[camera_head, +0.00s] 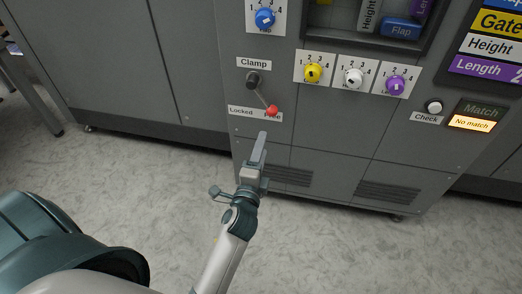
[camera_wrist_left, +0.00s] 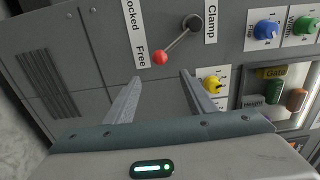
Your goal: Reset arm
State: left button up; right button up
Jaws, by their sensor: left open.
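My left gripper (camera_head: 260,150) is in front of the grey machine, just below the Clamp lever (camera_head: 262,94). In the left wrist view its two fingers (camera_wrist_left: 158,88) are apart with nothing between them. The lever's red knob (camera_head: 272,110) points to the "Free" side of the Locked/Free label, and it also shows just beyond the fingertips in the left wrist view (camera_wrist_left: 159,58). The gripper appears apart from the knob. My right gripper is in neither view.
The machine panel carries blue (camera_head: 265,18), yellow (camera_head: 313,73), white (camera_head: 353,77) and purple (camera_head: 395,85) dials. A Check button (camera_head: 433,107) sits beside a lit "No match" sign (camera_head: 471,123). A recess above holds coloured blocks. The floor (camera_head: 330,245) in front is clear.

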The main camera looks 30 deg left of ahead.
pick_arm(q)
jog(key=shift+s, duration=0.25)
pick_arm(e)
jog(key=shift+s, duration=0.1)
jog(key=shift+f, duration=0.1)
